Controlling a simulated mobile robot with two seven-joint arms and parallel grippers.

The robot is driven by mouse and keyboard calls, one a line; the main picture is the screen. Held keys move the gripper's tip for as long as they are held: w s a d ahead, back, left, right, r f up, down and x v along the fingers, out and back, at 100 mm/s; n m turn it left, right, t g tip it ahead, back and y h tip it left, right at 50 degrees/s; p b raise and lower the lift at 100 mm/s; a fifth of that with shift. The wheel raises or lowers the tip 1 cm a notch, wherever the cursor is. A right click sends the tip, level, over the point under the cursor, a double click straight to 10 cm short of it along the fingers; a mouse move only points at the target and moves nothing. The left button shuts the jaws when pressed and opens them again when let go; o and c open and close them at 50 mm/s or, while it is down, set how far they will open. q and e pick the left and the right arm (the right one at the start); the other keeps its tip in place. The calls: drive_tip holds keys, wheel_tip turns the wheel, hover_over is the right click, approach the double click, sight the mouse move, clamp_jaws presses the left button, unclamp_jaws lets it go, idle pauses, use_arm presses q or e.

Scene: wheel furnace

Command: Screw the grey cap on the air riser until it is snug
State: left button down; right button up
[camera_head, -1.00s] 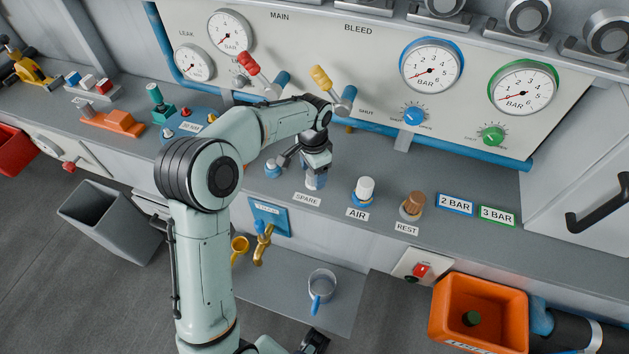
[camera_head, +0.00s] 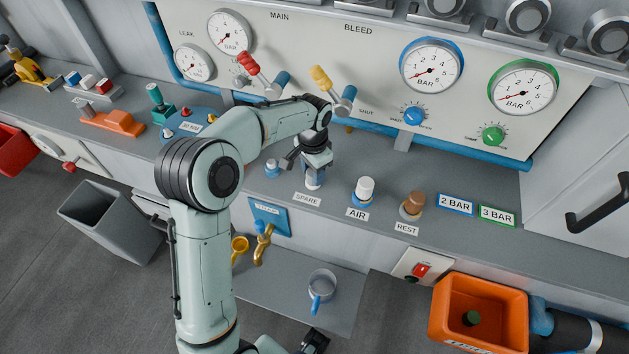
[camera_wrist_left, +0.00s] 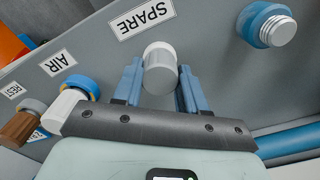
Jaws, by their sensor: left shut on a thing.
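My left gripper (camera_head: 313,177) is just behind the SPARE label (camera_head: 307,199). Its blue fingers are shut on a light grey cap (camera_wrist_left: 160,69), which shows between them in the left wrist view. Whether the cap touches anything below is hidden. A short riser with a blue collar and bare metal thread (camera_head: 272,169) stands left of the gripper; it also shows in the left wrist view (camera_wrist_left: 275,28). Behind the AIR label (camera_head: 357,213), a white cap (camera_head: 365,187) sits upright on a blue base. A dark part, perhaps my right gripper (camera_head: 314,342), is at the bottom edge, its jaws unclear.
A brown-topped piece (camera_head: 414,203) stands by the REST label. Red (camera_head: 254,70) and yellow (camera_head: 328,83) levers overhang the bench behind my gripper. A brass tap (camera_head: 262,245) and a cup (camera_head: 321,285) are below the front edge. An orange bin (camera_head: 450,287) is at lower right.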

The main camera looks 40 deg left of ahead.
use_arm(q)
drive_tip(key=c, duration=0.5)
unclamp_jaws()
drive_tip(key=shift+c, duration=0.2)
drive_tip(key=shift+r, duration=0.1)
wheel_tip(320, 180, up, 13)
drive_tip(key=p, duration=0.2)
drive_tip(key=shift+r, duration=0.15)
